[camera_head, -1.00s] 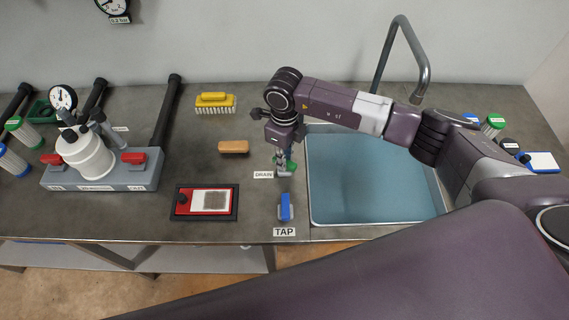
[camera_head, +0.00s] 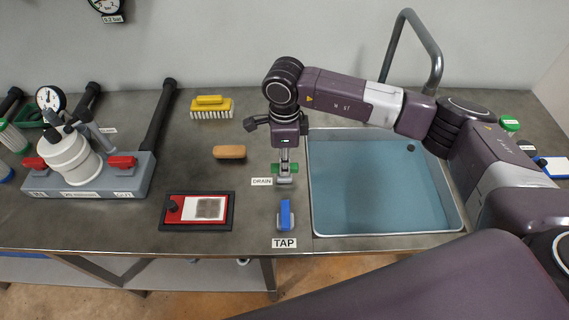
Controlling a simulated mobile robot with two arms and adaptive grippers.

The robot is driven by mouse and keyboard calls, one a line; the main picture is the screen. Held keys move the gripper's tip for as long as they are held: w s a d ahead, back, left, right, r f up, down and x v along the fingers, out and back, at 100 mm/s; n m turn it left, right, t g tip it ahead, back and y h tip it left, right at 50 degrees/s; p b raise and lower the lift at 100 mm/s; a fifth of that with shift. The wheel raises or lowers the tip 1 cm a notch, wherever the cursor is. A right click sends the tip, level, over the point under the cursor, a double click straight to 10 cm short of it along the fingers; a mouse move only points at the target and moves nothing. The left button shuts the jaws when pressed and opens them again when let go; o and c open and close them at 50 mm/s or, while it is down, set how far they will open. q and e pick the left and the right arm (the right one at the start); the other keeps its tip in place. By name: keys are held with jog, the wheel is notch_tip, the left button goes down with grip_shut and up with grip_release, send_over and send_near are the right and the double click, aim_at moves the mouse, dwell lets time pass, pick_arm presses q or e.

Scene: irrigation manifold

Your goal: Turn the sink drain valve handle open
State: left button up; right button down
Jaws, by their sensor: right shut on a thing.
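The drain valve handle is green (camera_head: 275,168) and sits beside the DRAIN label (camera_head: 262,182), left of the sink. My right gripper (camera_head: 285,172) points down over it and is shut on the handle, hiding much of it. The sink (camera_head: 380,185) holds blue water, and a small dark round spot shows near its back right. The blue tap handle (camera_head: 285,214) stands just in front, above the TAP label (camera_head: 284,243). My left gripper is not in view.
A red tray with a white card (camera_head: 207,209), a wooden brush (camera_head: 229,152) and a yellow brush (camera_head: 211,106) lie to the left. A grey manifold with red handles (camera_head: 90,185) stands further left. The curved faucet (camera_head: 436,68) rises behind the sink.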

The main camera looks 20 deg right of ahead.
dwell(0.3)
jog(key=c, duration=1.8)
grip_release()
jog(key=shift+c, duration=0.2)
notch_tip(320, 180, up, 12)
